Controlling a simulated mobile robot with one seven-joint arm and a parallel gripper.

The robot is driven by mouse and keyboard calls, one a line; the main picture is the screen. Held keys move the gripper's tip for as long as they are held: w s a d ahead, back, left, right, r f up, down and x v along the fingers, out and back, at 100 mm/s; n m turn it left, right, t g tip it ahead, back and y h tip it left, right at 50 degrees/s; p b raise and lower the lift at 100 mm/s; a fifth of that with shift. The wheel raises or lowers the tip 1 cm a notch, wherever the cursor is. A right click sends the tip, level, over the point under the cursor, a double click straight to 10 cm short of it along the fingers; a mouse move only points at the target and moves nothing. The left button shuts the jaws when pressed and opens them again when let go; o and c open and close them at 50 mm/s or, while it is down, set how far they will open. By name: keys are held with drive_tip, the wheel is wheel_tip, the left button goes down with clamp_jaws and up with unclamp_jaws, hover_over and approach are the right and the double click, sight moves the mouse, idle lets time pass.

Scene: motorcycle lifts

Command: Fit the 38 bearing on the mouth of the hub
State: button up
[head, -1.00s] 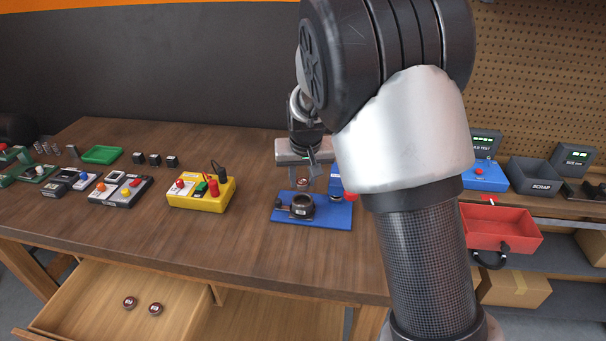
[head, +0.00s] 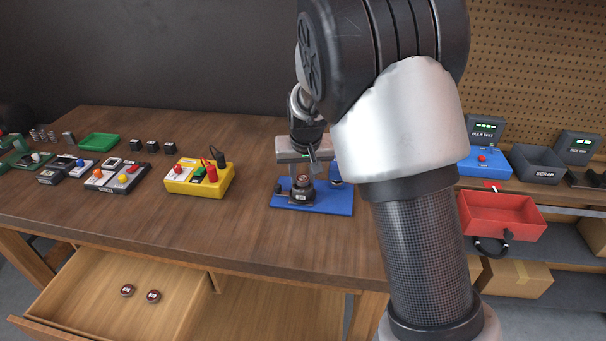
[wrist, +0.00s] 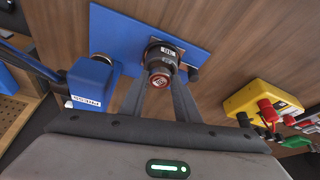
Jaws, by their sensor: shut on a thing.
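The dark hub (head: 303,195) stands on a blue plate (head: 340,205) on the workbench. In the wrist view the hub (wrist: 165,52) carries a white label reading 38. My gripper (head: 303,172) is directly above the hub, pointing down. In the wrist view my gripper (wrist: 160,86) is shut on a small round bearing (wrist: 160,80) with a dark red, marked face. The bearing overlaps the hub's mouth in that view. I cannot tell whether it touches or sits in the mouth.
A blue block labelled PRESS (wrist: 92,82) stands beside the hub. A yellow box (head: 205,180) with red plugs is to the left. Two dark red round parts (head: 127,290) lie in the open drawer (head: 90,310). A red bin (head: 500,213) is at the right.

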drive_tip(key=shift+f+b, duration=0.4)
drive_tip(key=shift+f, duration=0.1)
drive_tip(key=o, duration=1.5)
drive_tip(key=shift+r, duration=0.1)
drive_tip(key=shift+r+p, duration=2.75)
drive_tip(key=shift+r, duration=1.2)
